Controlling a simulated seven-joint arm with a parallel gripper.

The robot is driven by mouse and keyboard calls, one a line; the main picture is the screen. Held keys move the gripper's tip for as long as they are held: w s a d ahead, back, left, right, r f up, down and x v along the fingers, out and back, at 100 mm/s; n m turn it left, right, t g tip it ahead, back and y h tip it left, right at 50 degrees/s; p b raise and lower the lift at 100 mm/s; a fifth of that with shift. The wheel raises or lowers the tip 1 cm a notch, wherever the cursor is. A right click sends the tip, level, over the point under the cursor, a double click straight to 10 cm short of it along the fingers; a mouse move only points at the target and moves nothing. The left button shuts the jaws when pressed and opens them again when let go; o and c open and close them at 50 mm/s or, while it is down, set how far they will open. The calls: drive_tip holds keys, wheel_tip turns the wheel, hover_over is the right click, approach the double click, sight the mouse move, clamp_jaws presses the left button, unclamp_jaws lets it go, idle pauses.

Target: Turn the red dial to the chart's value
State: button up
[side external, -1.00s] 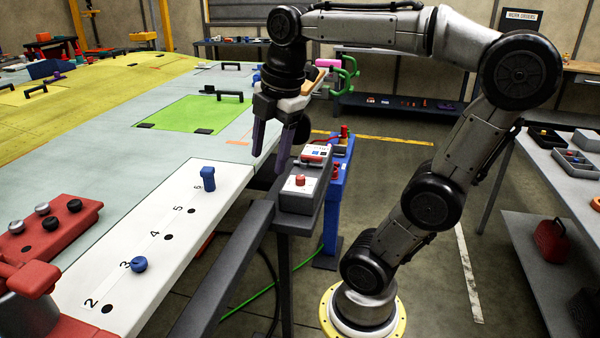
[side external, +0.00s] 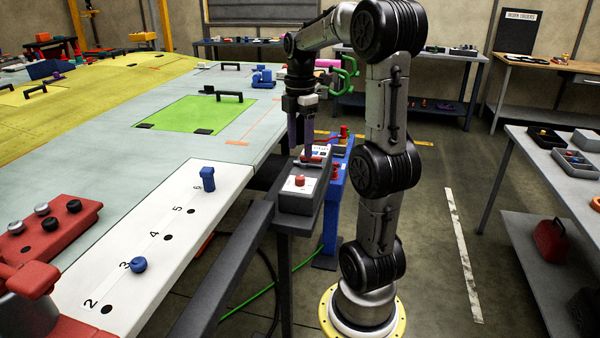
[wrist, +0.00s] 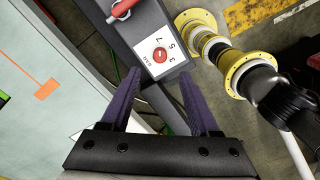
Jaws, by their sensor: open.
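The red dial (side external: 300,181) sits on a white face on top of a grey box (side external: 292,201). My gripper (side external: 300,155) is open and empty, pointing down beyond the dial, above the box's far part. In the wrist view my purple fingers (wrist: 159,75) stand apart, with the dial ahead between their lines. I cannot make out a chart with a readable value.
A red handle (wrist: 122,8) lies on the box beyond the dial. The wing panel at left carries blue pegs (side external: 208,178) by numbered holes. A dark board (side external: 520,32) headed work orders stands at the back right.

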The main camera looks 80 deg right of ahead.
sight(300, 176)
wheel_tip(300, 176, down, 8)
drive_tip(key=shift+f, duration=0.25)
clamp_jaws()
idle(0.4)
